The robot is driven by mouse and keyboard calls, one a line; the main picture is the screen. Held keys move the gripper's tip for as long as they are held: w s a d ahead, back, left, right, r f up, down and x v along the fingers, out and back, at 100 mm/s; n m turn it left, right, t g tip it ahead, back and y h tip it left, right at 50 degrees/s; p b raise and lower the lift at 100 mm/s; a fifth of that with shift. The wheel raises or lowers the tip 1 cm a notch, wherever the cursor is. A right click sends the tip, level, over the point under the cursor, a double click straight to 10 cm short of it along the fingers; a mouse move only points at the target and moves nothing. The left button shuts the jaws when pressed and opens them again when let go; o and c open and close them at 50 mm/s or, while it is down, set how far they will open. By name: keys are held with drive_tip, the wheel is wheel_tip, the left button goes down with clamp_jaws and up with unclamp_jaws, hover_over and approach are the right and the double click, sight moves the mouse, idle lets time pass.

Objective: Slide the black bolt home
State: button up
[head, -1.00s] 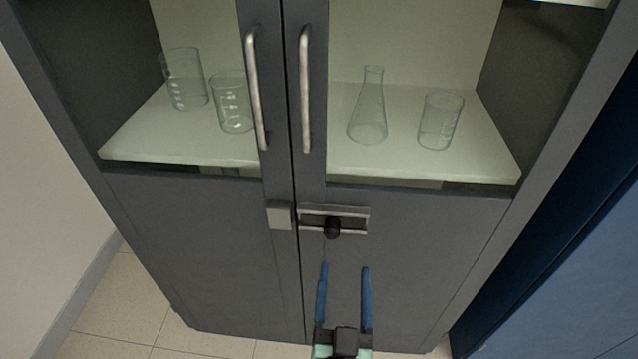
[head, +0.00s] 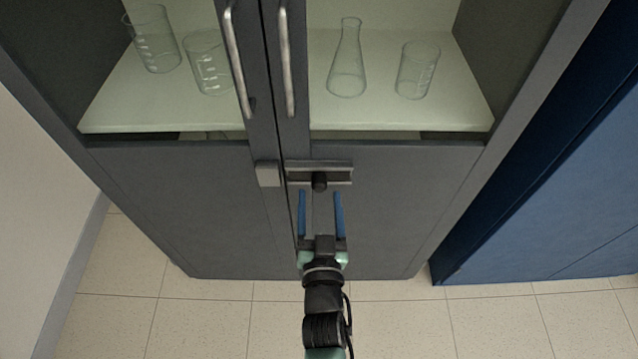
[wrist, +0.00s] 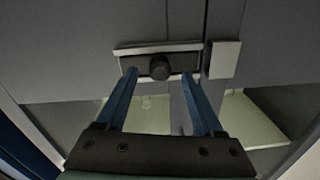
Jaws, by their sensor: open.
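The black bolt (head: 319,181) is a short round knob in a metal guide (head: 335,166) on the right cabinet door, just right of the seam between the doors. A pale square keeper (head: 267,174) sits on the left door beside it. In the wrist view the knob (wrist: 160,68) is in the guide (wrist: 130,66), and the keeper (wrist: 224,59) is on the right. My gripper (head: 320,193) is open, its two blue fingers just below the knob in the head view. In the wrist view the fingertips (wrist: 156,74) lie on either side of the knob. I cannot tell whether they touch it.
Two long metal handles (head: 287,60) stand above the bolt along the door seam. Glass beakers (head: 417,70) and a flask (head: 347,70) stand on the shelf (head: 300,119) behind the upper panes. A blue panel (head: 560,170) is to the right. The floor (head: 500,320) in front is clear.

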sight(319, 191)
drive_tip(key=shift+w+a, duration=0.1)
drive_tip(key=shift+w, duration=2.05)
clamp_jaws()
